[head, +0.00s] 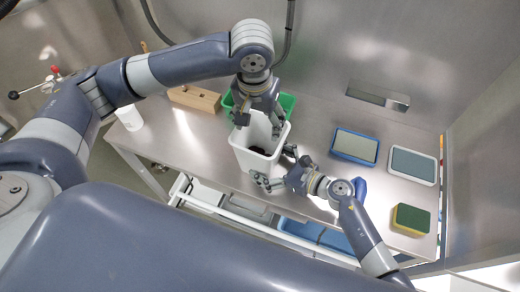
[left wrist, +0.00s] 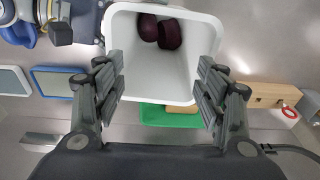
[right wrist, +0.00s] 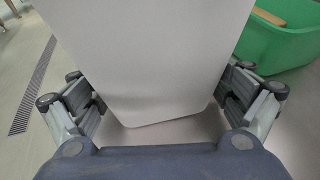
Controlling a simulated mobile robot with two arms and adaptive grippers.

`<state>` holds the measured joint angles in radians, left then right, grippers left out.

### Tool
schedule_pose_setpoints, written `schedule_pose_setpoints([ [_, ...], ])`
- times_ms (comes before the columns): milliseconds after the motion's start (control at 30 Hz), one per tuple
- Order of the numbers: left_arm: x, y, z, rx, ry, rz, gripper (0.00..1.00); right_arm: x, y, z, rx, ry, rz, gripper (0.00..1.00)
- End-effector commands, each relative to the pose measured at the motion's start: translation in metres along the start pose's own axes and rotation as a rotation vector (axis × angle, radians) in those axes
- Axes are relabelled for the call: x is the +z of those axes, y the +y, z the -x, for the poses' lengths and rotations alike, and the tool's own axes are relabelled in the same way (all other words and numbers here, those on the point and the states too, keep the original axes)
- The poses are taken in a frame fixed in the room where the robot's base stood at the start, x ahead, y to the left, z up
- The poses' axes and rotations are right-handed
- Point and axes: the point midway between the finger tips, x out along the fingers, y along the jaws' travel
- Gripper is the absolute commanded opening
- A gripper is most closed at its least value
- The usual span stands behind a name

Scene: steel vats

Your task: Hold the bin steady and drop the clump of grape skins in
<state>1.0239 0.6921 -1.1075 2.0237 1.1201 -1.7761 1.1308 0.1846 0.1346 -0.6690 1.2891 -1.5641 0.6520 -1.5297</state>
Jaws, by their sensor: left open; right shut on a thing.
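The bin (head: 243,157) is a white, open-topped, squarish container standing upright on the steel bench. Its pale inside fills the middle of the left wrist view (left wrist: 160,78). Dark purple clumps of grape skins (left wrist: 168,35) lie on the bin's floor; in the head view the inside is only a dark patch. My left gripper (head: 262,108) is above the bin's mouth, open and empty, its fingers spread wide in the left wrist view. My right gripper (head: 275,170) is shut on the bin, with a finger on either side of its wall (right wrist: 150,60).
A green tub (head: 287,103) stands close behind the bin. A wooden block (head: 195,98) and a white container (head: 130,118) are at left. Blue tray (head: 355,146), grey tray (head: 412,165) and sponge (head: 411,219) are at right.

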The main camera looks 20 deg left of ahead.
Motion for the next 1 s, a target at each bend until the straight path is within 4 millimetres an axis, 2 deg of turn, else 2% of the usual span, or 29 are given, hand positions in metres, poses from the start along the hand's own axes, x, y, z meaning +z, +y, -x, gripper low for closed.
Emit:
schedule_pose_setpoints([
  [167, -0.001, 0.001, 0.027, 0.002, 0.007, -0.001, 0.65, 0.0, 0.0, 0.0, 0.0, 0.001, 0.001, 0.79],
  [400, -0.001, 0.001, 0.079, 0.002, 0.006, -0.002, 0.65, 0.0, 0.0, 0.0, 0.0, 0.001, 0.0, 0.79],
  [533, -0.001, 0.0, 0.101, 0.0, 0.006, 0.0, 0.65, 0.0, 0.0, 0.0, 0.0, 0.0, 0.0, 0.79],
  [700, 0.0, 0.0, 0.115, 0.0, 0.003, -0.001, 0.65, 0.0, 0.0, 0.0, 0.0, 0.0, 0.0, 0.79],
  [1000, 0.0, 0.0, 0.117, 0.0, 0.001, 0.0, 0.65, 0.0, 0.0, 0.0, 0.0, 0.0, 0.0, 0.79],
])
